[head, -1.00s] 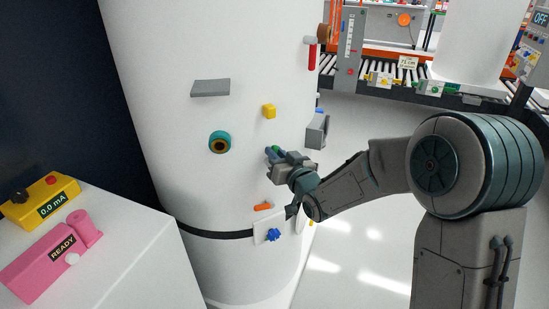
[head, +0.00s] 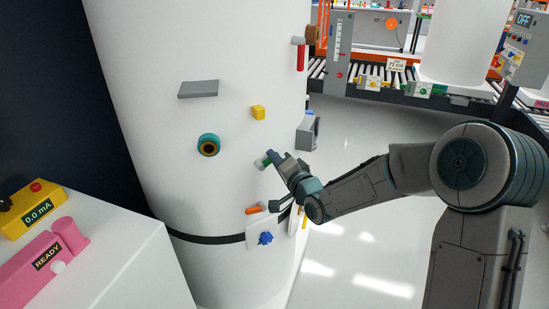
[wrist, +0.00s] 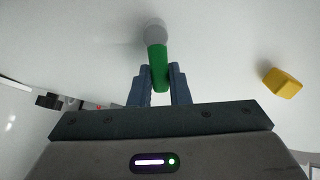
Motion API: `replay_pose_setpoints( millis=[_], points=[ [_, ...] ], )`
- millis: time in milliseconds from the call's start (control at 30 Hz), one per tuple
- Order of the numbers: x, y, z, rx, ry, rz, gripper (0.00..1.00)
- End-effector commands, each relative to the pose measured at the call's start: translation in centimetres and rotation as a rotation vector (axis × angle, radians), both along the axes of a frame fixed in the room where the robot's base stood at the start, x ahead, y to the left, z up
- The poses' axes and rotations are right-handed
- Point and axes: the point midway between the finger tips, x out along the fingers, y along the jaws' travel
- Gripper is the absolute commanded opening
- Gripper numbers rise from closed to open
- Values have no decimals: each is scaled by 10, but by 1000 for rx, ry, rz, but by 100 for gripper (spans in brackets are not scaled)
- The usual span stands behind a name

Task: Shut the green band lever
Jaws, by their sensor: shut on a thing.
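The green band lever (head: 265,162) is on the white tank (head: 160,110). In the wrist view the lever (wrist: 158,66) runs from a round grey pivot (wrist: 154,33) down between my blue fingers. My gripper (head: 273,158) is shut on the lever's free end, a finger on each side. In the wrist view my gripper (wrist: 160,85) hides the lever's lower end. In the head view the lever slants, and my fingers cover part of it.
A yellow block (head: 258,112), a teal ring fitting (head: 208,145) and a grey shelf (head: 198,89) stick out from the tank. A grey bracket (head: 308,132) is right of my gripper. An orange piece (head: 256,210) and blue knob (head: 265,238) sit below.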

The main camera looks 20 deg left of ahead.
Motion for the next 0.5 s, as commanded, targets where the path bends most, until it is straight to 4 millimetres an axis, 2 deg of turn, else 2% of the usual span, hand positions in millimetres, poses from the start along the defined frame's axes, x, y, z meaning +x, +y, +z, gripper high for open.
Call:
replay_pose_setpoints(
  millis=[500],
  points=[
    [2,-2,-8,139,141,0,0]
  ],
)
